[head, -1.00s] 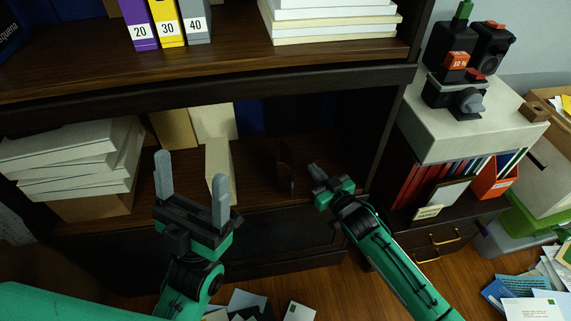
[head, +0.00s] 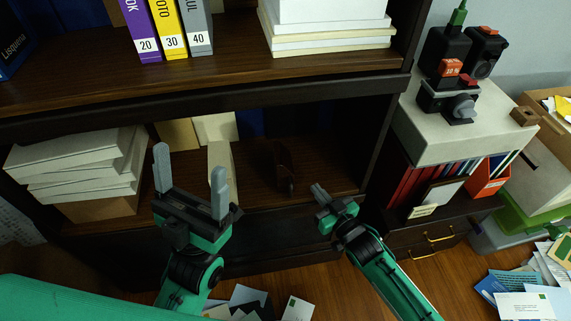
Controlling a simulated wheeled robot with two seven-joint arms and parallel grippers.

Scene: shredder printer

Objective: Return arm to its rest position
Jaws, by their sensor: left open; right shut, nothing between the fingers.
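My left gripper (head: 190,182) is open and empty, its two grey fingers pointing up in front of the lower shelf of the dark bookcase. My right gripper (head: 318,192) is shut and empty, in front of the right part of the same shelf. Its fingers point up and to the left. Both grippers appear apart from the things on the shelf, though the left one hides part of the shelf edge.
The lower shelf (head: 256,188) holds stacked white paper (head: 75,165) and a dark brown bookend (head: 284,167). Binders (head: 172,28) stand above. A cabinet (head: 445,232) with black devices is at right. Envelopes (head: 298,308) litter the floor.

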